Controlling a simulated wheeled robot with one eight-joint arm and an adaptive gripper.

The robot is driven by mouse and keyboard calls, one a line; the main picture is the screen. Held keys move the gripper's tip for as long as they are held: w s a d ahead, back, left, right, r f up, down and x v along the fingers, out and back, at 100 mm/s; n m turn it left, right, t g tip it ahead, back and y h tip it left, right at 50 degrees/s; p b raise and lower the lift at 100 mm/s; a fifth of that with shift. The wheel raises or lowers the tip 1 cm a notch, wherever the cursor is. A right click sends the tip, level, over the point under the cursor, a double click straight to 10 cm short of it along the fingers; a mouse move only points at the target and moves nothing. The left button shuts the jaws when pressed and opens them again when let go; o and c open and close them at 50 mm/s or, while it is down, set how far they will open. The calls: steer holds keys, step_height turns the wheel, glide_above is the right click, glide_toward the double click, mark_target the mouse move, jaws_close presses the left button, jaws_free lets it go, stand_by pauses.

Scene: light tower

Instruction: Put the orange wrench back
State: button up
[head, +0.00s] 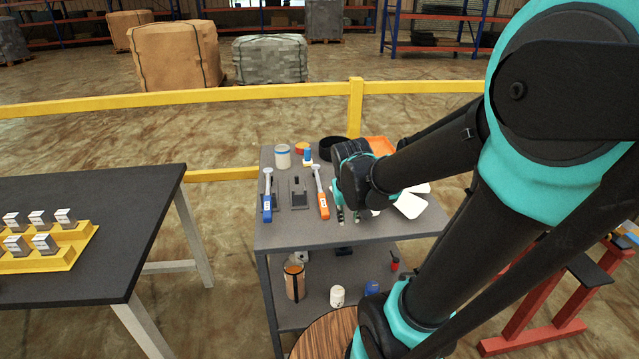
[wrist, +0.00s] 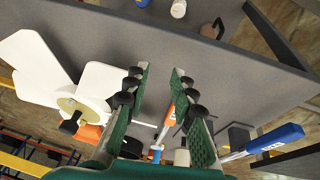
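The orange wrench (head: 322,205) has an orange handle and a pale head. It lies on the grey cart top in the head view, handle towards the near edge. My gripper (head: 348,217) is low over the cart, just right of the orange wrench. Its green fingers (wrist: 160,75) are apart with nothing held between them. A blue wrench (head: 267,200) lies further left, beside a dark holder (head: 298,195).
A white bladed fan part (head: 410,206) lies right of my gripper, close to it. A white jar (head: 282,157), a blue-and-white tube (head: 308,156) and an orange tray (head: 381,145) stand at the back. A dark table (head: 90,220) is left. A yellow rail (head: 260,93) runs behind.

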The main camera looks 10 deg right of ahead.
steer(key=w+a+r+h, duration=0.1)
steer(key=w+a+r, duration=0.35)
steer(key=w, duration=0.45)
steer(key=h, duration=0.2)
glide_toward(318, 180)
steer(key=shift+t, duration=0.3)
steer(key=f, duration=0.2)
steer(key=d+f, duration=0.1)
steer(key=f, duration=0.1)
steer(key=shift+w+d, duration=0.2)
steer(key=shift+w, duration=0.05)
steer(key=shift+w+x, duration=0.1)
steer(key=shift+x, duration=1.2)
steer(key=shift+w+x, duration=0.15)
steer(key=shift+x, duration=1.2)
steer(key=shift+r, duration=0.1)
jaws_close()
